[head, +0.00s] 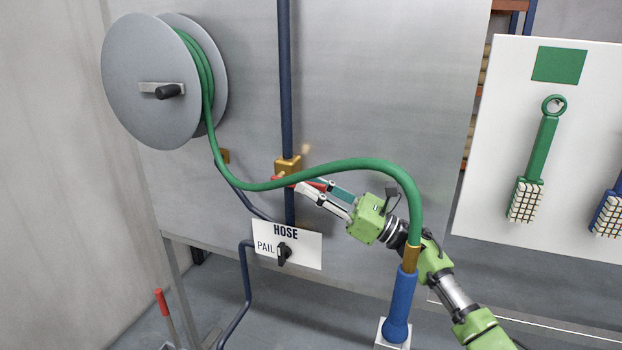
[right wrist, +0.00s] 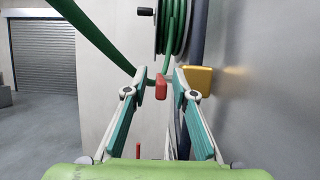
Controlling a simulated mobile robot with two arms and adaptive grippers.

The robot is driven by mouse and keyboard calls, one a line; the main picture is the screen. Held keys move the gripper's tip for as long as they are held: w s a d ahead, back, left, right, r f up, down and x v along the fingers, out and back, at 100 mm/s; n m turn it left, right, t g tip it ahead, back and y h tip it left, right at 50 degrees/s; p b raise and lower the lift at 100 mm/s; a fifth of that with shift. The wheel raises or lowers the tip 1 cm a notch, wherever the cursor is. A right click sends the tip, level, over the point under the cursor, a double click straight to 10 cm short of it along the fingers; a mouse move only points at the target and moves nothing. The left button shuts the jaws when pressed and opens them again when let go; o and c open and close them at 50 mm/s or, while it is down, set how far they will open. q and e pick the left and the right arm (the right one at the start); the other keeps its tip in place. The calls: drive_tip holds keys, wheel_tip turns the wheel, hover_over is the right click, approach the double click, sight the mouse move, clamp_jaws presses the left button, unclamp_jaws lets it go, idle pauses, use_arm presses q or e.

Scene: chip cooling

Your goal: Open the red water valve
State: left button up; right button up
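The red valve handle (head: 279,179) sticks out from a brass valve body (head: 288,165) on the dark blue vertical pipe. It is partly hidden by the green hose and my right gripper. My right gripper (head: 318,187) reaches it from the right. In the right wrist view, the red handle's end (right wrist: 161,87) shows between the two fingertips of my right gripper (right wrist: 160,84), with a small gap on each side. The brass body (right wrist: 198,80) is just right of the fingers. My left gripper is not in view.
A green hose (head: 350,164) runs from the grey reel (head: 150,80) across the valve to a blue nozzle (head: 400,305), passing close to my right gripper. Below is a HOSE/PAIL sign (head: 302,256) with a black knob (head: 284,254). A white brush board (head: 500,130) hangs at right.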

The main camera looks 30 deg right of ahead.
drive_tip(key=shift+w+a, duration=0.15)
drive_tip(key=shift+w, duration=0.1)
clamp_jaws()
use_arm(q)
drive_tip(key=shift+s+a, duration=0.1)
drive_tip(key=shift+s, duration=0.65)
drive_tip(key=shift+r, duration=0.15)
use_arm(e)
drive_tip(key=shift+r, duration=0.15)
